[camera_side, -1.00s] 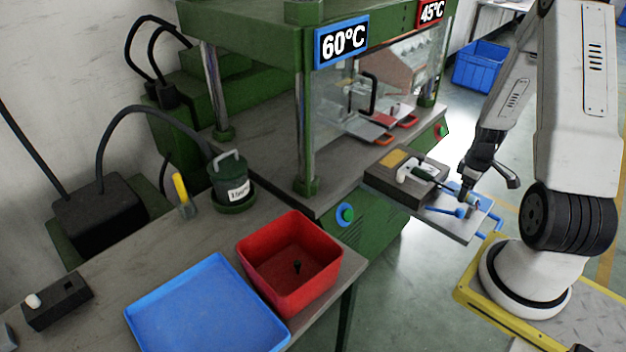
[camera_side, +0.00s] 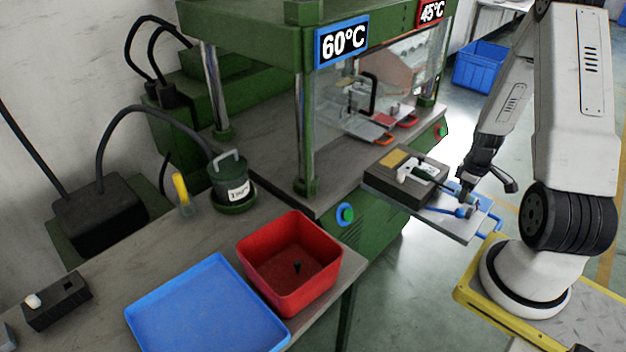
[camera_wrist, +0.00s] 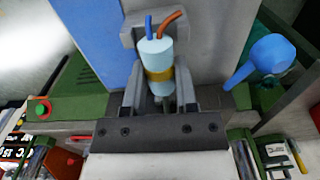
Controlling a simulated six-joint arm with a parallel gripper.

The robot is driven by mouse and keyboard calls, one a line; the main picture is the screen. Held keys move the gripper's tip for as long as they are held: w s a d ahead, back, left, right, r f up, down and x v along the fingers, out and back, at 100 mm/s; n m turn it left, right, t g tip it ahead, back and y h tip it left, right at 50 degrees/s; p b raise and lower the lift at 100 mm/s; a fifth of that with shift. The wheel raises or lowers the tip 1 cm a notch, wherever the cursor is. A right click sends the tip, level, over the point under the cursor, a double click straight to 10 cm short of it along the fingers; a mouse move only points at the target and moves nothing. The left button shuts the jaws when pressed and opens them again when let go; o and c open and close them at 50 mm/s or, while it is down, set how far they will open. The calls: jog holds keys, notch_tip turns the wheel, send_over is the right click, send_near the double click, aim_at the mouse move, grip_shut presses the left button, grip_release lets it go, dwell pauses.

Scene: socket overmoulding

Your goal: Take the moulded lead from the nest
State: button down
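In the wrist view a pale cylinder (camera_wrist: 157,58) with a gold band has a blue and an orange wire at its far end. It appears to be the moulded lead, lying at a grey holder (camera_wrist: 205,30) that looks like the nest. My gripper (camera_wrist: 160,92) has one finger on each side of the cylinder, very close to it. I cannot tell whether the fingers press on it. In the side view my gripper (camera_side: 467,196) is low over the metal plate (camera_side: 450,225) in front of the press. The lead is too small to make out clearly there.
A blue-knobbed lever (camera_wrist: 268,62) stands close to the right of the cylinder; it also shows in the side view (camera_side: 464,212). A dark block (camera_side: 395,186) with a white part lies left of my gripper. A red bin (camera_side: 290,265) and blue tray (camera_side: 205,305) stand on the bench.

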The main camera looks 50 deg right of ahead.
jog(key=shift+r, duration=0.15)
dwell(0.3)
notch_tip(320, 180, up, 18)
dwell(0.8)
